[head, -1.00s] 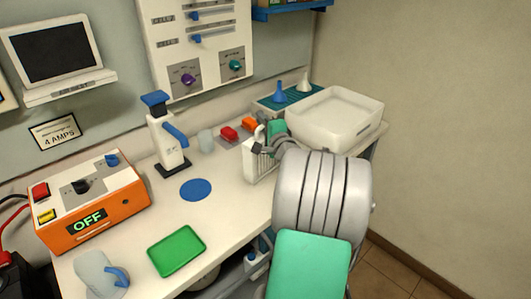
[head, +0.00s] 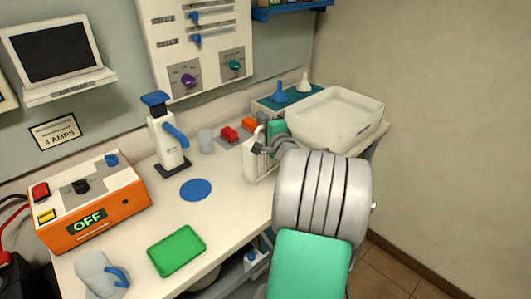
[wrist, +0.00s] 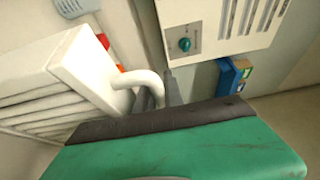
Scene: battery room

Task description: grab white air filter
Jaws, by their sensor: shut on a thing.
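The white air filter (head: 258,163) is a pleated block with a looped handle on top. It stands upright at the right part of the bench in the head view, partly hidden by my arm. In the wrist view the filter (wrist: 75,75) fills the left side, with its ribbed face and curved white handle showing. My gripper (head: 266,146) is at the top of the filter, with its dark fingers shut on it near the handle. In the wrist view the fingers (wrist: 160,95) meet at the handle, and their tips are partly hidden. I cannot tell whether the filter's base touches the bench.
A white tub (head: 345,125) stands close behind on the right. Red (head: 229,134) and orange (head: 249,124) blocks lie behind the filter. A blue disc (head: 195,190), green tray (head: 177,251) and white dispenser (head: 168,140) are to the left. The bench between disc and filter is clear.

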